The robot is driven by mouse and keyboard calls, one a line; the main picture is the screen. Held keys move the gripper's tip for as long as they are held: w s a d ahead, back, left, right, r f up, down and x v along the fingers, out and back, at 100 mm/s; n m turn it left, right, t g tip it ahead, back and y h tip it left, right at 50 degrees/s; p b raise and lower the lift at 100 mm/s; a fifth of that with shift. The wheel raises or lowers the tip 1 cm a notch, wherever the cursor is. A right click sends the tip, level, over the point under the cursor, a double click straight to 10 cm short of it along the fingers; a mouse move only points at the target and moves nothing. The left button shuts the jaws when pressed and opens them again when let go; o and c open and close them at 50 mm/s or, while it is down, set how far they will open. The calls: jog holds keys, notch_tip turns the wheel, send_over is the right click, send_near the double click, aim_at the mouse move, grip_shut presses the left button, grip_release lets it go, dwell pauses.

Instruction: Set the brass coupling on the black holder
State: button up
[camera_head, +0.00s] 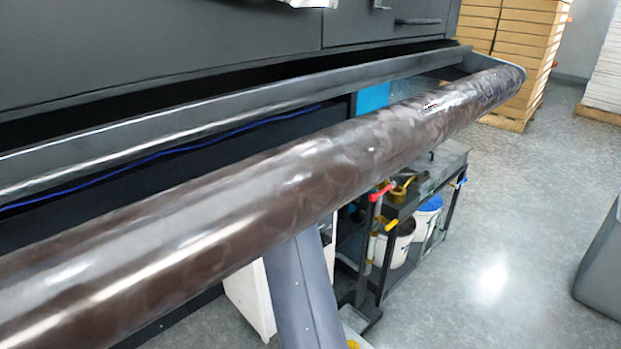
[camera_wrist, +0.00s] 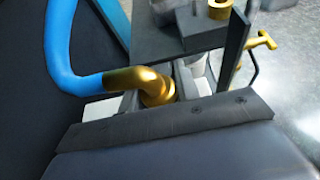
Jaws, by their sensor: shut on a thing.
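The brass coupling (camera_wrist: 150,83) shows in the wrist view as a bent elbow fixed to the end of a thick blue hose (camera_wrist: 60,50). My gripper (camera_wrist: 160,90) is shut on the coupling, with pale jaw parts on either side of it. The dark plate in front hides the lower part of the grip. A black block (camera_wrist: 205,38), which may be the black holder, stands beyond the coupling, up and to the right. The coupling appears apart from it. In the head view I cannot make out my gripper or the held coupling.
A long brown glossy roll (camera_head: 340,165) crosses the head view. Below it stands a black cart (camera_head: 425,185) with white buckets (camera_head: 398,245) and a red-handled valve (camera_head: 380,192). A brass ring (camera_wrist: 220,8) and a yellow handle (camera_wrist: 262,42) show in the wrist view.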

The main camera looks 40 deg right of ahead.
jog(key=shift+f, duration=0.6)
dwell(0.5)
jog(key=o, duration=0.9)
jog(key=shift+c, duration=0.2)
jog(key=shift+a, duration=0.1)
jog(key=p+v, duration=0.3)
jog(key=v, duration=0.8)
jog(key=shift+f, duration=0.1)
